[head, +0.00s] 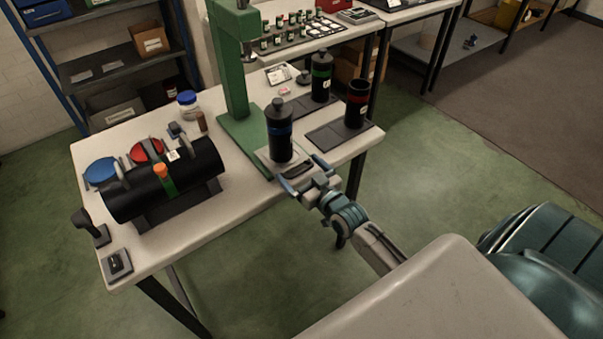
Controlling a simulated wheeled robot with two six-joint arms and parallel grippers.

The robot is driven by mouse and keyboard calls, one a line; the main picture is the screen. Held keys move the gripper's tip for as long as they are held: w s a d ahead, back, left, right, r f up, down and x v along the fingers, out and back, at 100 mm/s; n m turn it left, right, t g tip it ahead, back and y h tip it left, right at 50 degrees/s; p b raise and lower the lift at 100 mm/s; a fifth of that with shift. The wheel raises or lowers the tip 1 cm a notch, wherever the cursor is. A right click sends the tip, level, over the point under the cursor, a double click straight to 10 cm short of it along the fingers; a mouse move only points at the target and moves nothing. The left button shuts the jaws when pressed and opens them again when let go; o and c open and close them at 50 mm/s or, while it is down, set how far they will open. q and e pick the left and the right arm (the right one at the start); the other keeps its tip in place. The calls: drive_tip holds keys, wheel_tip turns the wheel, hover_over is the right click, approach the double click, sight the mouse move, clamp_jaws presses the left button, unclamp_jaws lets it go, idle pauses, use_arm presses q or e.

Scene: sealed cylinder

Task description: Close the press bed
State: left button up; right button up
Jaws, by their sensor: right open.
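The green press (235,75) stands on the white table, its ram (247,55) high above. The pale press bed (265,158) sticks out from the press base toward my right arm. My left gripper is out of view.
A horizontal black vessel (190,172) lies in a cradle at left. Red (147,150) and blue (101,172) round items lie behind it.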

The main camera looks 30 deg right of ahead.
sight(288, 158)
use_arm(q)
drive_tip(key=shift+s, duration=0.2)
use_arm(e)
drive_tip(key=c, duration=1.2)
drive_tip(key=shift+w, duration=0.2)
drive_tip(key=shift+c, duration=0.2)
drive_tip(key=w+b, duration=0.2)
drive_tip(key=b, duration=0.1)
drive_tip(key=shift+w+a+f, duration=0.1)
drive_tip(key=shift+w+f, duration=0.05)
drive_tip(key=shift+w, duration=0.25)
drive_tip(key=shift+w+a+b, duration=0.1)
drive_tip(key=shift+w+b, duration=0.5)
drive_tip(key=shift+w, duration=0.3)
drive_tip(key=w+b, duration=0.2)
drive_tip(key=w, duration=0.2)
drive_tip(key=shift+a, duration=0.15)
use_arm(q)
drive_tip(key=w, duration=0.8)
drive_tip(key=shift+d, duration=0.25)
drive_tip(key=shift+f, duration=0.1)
use_arm(e)
drive_tip(key=o, duration=1.2)
